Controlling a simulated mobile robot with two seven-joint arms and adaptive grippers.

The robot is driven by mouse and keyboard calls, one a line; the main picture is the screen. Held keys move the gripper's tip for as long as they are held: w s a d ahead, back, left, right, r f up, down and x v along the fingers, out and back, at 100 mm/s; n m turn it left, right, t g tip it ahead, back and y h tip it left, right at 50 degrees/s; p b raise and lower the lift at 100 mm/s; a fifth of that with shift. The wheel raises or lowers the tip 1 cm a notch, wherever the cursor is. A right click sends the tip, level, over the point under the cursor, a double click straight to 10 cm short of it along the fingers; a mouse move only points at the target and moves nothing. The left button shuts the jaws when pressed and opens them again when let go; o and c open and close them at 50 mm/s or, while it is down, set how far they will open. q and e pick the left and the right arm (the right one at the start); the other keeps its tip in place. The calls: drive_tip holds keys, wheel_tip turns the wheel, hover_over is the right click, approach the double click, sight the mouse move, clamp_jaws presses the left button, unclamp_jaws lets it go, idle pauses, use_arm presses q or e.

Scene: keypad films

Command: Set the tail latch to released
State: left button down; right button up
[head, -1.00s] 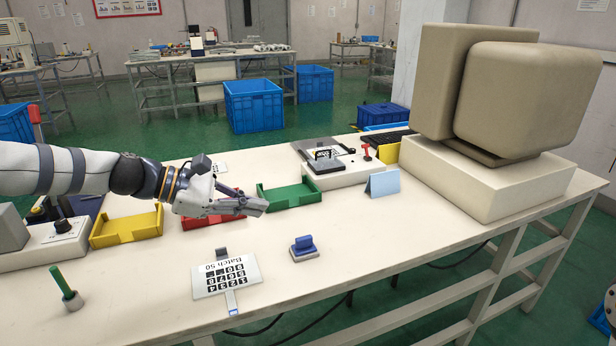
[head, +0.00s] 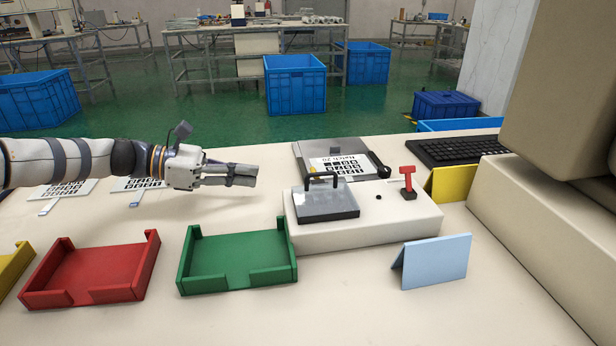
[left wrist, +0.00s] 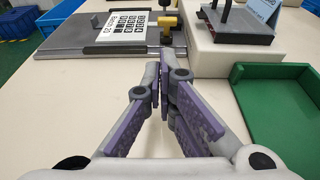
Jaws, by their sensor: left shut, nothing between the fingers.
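A grey board (head: 318,149) holds a film marked "Batch 20" (head: 338,165) behind the white box. A black knob (head: 378,166) sits at its right end. I cannot tell which part is the tail latch. My left gripper (head: 252,176) is shut and empty, above the table, left of the board and apart from it. My right gripper is not in view.
A white box (head: 370,230) carries a grey handled plate (head: 325,207) and a red lever (head: 408,182). Green (head: 236,262) and red (head: 92,272) trays stand in front. A blue folded card (head: 433,262), yellow holder (head: 453,182) and keyboard (head: 450,151) are to the right.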

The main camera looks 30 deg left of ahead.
use_arm(q)
drive_tip(key=shift+s+r, duration=0.25)
drive_tip(key=shift+s, duration=0.05)
drive_tip(key=b+x, duration=0.1)
drive_tip(key=x, duration=0.7)
drive_tip(key=shift+w+d+f+b, duration=0.2)
drive_tip(key=shift+b, duration=0.1)
drive_tip(key=shift+w+d+f, duration=0.1)
drive_tip(key=shift+w+d, duration=0.4)
drive_tip(key=shift+d, duration=0.05)
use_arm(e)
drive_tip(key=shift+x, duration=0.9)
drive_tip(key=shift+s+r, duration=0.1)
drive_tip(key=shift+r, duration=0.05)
